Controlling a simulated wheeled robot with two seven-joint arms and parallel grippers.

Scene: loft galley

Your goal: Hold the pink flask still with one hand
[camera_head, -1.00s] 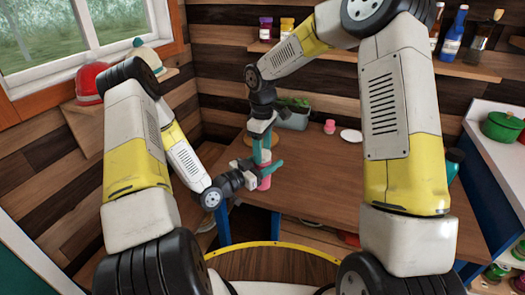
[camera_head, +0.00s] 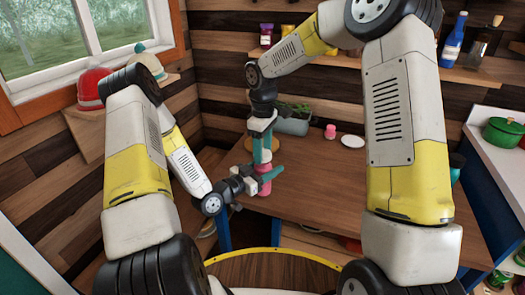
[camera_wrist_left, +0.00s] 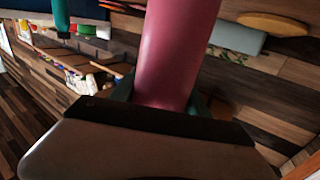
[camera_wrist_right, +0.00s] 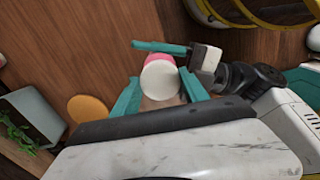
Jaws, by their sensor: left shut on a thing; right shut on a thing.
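The pink flask (camera_head: 265,187) stands upright near the left front edge of the wooden table. My left gripper (camera_head: 262,175) is shut around its body from the left. The pink body fills the middle of the left wrist view (camera_wrist_left: 175,55), between the teal fingers. My right gripper (camera_head: 262,150) points down from above, directly over the flask. In the right wrist view the white lid (camera_wrist_right: 160,80) on top of the flask lies between its teal fingers, which are shut on it. The fingers hide parts of the flask.
A round wooden board (camera_wrist_right: 87,108) lies near the planter. The table right of the flask is clear.

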